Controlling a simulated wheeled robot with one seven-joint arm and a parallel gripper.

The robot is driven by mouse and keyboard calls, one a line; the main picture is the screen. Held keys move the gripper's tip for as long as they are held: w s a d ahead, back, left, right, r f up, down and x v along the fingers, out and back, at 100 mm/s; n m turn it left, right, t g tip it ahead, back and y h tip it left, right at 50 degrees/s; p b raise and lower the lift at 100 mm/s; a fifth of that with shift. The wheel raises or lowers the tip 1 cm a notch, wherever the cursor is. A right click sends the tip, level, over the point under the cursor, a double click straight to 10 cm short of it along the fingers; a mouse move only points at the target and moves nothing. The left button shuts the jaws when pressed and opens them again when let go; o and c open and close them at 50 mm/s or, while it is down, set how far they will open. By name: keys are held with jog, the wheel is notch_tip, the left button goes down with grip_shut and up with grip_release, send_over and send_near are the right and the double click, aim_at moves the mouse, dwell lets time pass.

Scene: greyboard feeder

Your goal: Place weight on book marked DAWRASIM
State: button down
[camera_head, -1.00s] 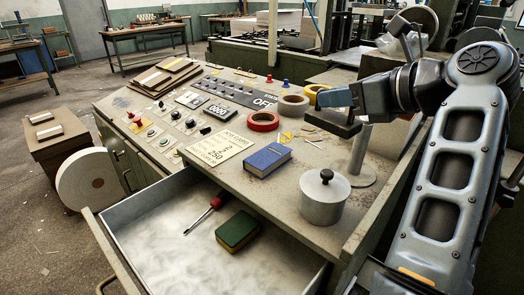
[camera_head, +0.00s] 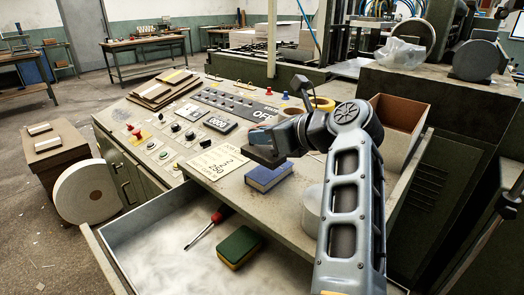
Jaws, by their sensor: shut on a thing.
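A small blue book (camera_head: 268,179) lies on the desk top beside the drawer. Any marking on its cover is hidden or too small to read. My gripper (camera_head: 272,146) is shut on a dark, flat block (camera_head: 262,157), which looks like the weight. The block is above the far part of the blue book and hides some of its cover; I cannot tell whether they touch. My wrist hides part of the gripper's fingers.
A grey metal cylinder (camera_head: 312,212) stands right of the book, mostly hidden by my arm. The open drawer (camera_head: 150,225) in front holds a red-handled screwdriver (camera_head: 207,226) and a green-and-yellow sponge-like block (camera_head: 239,246). A paper note (camera_head: 217,160) lies left of the book.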

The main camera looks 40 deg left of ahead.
aim_at(264, 151)
jog(key=shift+a+f, duration=0.1)
jog(key=shift+a, duration=0.15)
jog(key=shift+f, duration=1.8)
jog(key=shift+f, duration=0.1)
jog(key=c, duration=1.5)
grip_release()
jog(key=shift+f, duration=0.2)
jog(key=shift+c, duration=0.2)
jog(key=o, duration=0.4)
jog(key=shift+o, duration=0.2)
jog(key=shift+d+r, duration=0.15)
jog(key=shift+r, duration=0.05)
jog(key=v, duration=1.1)
jog(key=shift+d+r, duration=0.2)
jog(key=shift+d, duration=0.15)
jog(key=shift+s, duration=0.1)
